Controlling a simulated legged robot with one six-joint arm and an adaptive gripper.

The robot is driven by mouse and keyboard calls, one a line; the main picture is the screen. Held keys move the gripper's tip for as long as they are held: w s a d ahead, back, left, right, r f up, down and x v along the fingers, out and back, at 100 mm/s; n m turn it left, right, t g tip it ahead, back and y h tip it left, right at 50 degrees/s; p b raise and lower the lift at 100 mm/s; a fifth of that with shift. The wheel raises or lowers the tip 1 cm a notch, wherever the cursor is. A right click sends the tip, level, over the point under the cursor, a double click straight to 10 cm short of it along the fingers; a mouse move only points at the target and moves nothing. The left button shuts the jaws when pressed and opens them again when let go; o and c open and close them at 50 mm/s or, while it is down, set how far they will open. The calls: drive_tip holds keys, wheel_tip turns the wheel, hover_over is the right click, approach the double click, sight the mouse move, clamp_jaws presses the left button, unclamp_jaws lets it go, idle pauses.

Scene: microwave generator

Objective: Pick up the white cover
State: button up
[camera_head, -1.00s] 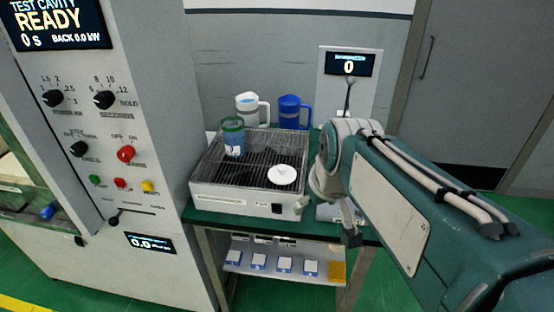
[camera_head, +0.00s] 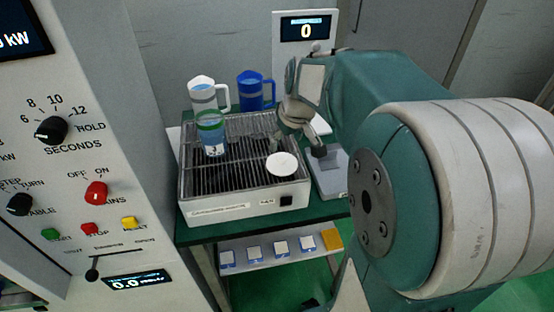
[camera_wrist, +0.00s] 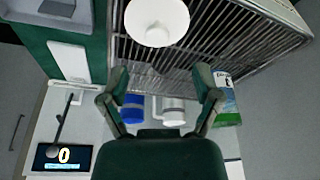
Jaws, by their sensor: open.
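The white cover (camera_head: 282,164) is a round disc lying on the dark grille of the grey rack unit (camera_head: 248,203), near its front right corner. In the wrist view the cover (camera_wrist: 157,22) shows at the top centre with a small raised middle. My gripper (camera_wrist: 162,78) is open and empty, its two fingertips apart, and the cover lies beyond the tips, not between them. In the head view my gripper (camera_head: 292,139) is above the right side of the rack, just behind and right of the cover, apart from it. Its fingers are small there.
A white jug (camera_head: 204,95) and a blue jug (camera_head: 251,92) stand behind the rack. A scale (camera_head: 331,172) with a display post sits to the right. The control cabinet (camera_head: 75,150) borders the left.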

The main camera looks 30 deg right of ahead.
sight(282, 156)
drive_tip(key=x, duration=0.7)
drive_tip(key=shift+d+f, duration=0.1)
drive_tip(key=shift+f, duration=0.1)
clamp_jaws()
